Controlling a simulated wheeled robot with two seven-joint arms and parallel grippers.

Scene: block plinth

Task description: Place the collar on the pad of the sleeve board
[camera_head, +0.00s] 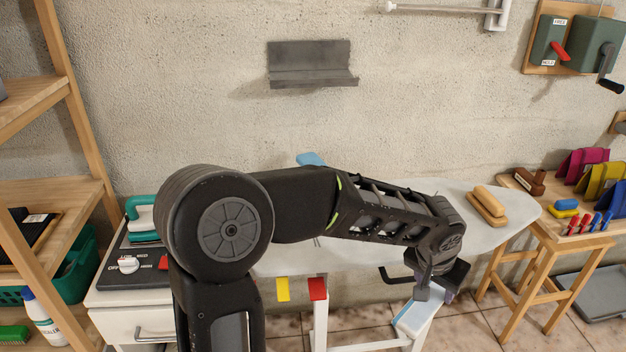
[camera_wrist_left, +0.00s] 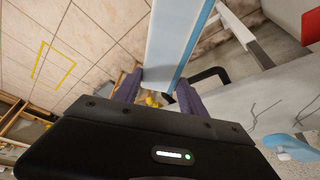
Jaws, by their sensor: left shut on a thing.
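My left gripper (camera_head: 436,284) reaches across the front edge of the pale ironing board (camera_head: 375,200), fingers pointing down. In the left wrist view its two fingers (camera_wrist_left: 156,92) are shut on one end of a long white strip with a blue edge, which I take for the collar (camera_wrist_left: 168,45). The strip also shows below the gripper in the head view (camera_head: 414,318), in front of the board. I cannot tell for sure which thing is the sleeve board. A tan wooden piece with a raised top (camera_head: 488,203) lies on the ironing board's right part. My right gripper is out of view.
A light blue object (camera_head: 310,159) shows behind my arm. A teal iron (camera_head: 143,218) stands on a cabinet at left. A wooden table (camera_head: 548,228) with pegs and coloured blocks stands at right. Wooden shelves (camera_head: 62,110) rise at far left.

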